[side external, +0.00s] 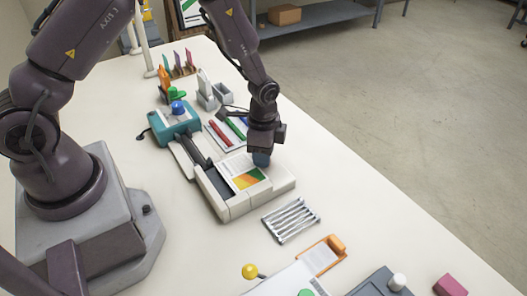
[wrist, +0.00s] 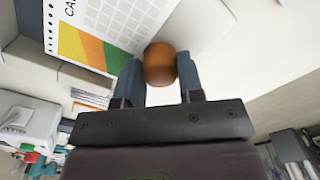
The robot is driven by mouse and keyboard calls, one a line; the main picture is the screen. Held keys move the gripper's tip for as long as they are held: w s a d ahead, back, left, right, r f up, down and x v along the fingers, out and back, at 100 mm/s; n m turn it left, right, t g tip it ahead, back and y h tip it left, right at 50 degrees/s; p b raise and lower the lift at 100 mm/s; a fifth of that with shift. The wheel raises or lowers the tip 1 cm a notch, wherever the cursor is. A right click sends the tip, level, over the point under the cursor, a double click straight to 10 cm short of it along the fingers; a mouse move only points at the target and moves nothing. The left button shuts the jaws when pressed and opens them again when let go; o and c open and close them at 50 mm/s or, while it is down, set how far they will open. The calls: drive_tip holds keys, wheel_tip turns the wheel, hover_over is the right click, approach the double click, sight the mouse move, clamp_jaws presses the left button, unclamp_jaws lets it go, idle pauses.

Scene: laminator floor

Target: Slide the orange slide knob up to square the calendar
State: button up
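The orange slide knob (wrist: 160,63) is a round, brownish-orange ball beside the calendar. In the wrist view my gripper (wrist: 160,76) has one blue-grey finger on each side of it, with no clear gap between fingers and knob. In the side view my gripper (side external: 262,158) points down at the far right part of the white laminator (side external: 238,208) and hides the knob. The calendar (side external: 236,167) lies on the laminator, a white sheet with a green, orange and yellow picture. In the wrist view the calendar (wrist: 118,18) shows its grid and punched edge, close to the knob.

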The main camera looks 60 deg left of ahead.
sight(252, 166)
drive_tip(key=shift+s, duration=1.5)
clamp_jaws()
drive_tip(key=o, duration=1.1)
unclamp_jaws()
drive_tip(key=shift+r, duration=0.25)
wheel_tip(252, 166, up, 13)
drive_tip(key=shift+f, duration=0.2)
